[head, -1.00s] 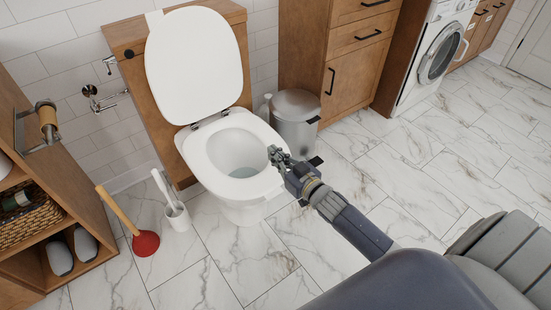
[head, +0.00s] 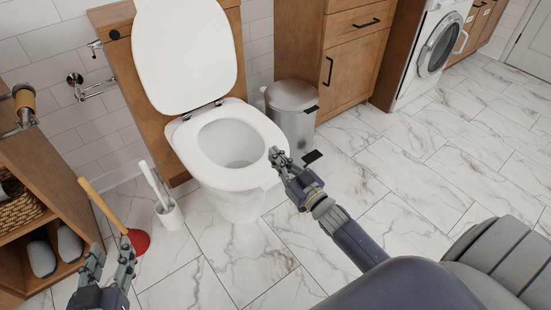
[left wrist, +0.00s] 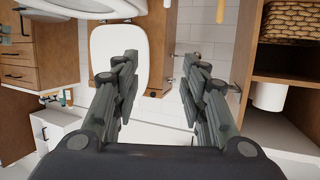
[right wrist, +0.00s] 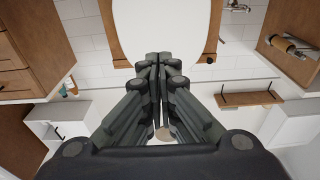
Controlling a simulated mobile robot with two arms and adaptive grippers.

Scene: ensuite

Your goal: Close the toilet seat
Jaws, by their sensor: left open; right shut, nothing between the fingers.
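The white toilet (head: 230,160) stands against a wooden panel in the head view. Its lid (head: 186,55) is upright, leaning back, and the seat ring (head: 267,135) lies flat on the bowl. The lid also shows in the left wrist view (left wrist: 120,62) and in the right wrist view (right wrist: 160,28). My right gripper (head: 275,153) is shut and empty, at the front right edge of the seat in the head view; I cannot tell if it touches. My left gripper (head: 112,250) is open and empty, low at the left, in front of the plunger and apart from the toilet.
A plunger (head: 100,208) and a toilet brush in a white holder (head: 170,213) stand left of the toilet. A metal bin (head: 292,120) stands close on its right. A wooden shelf (head: 40,165) is at the left. The marble floor (head: 420,200) at the right is clear.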

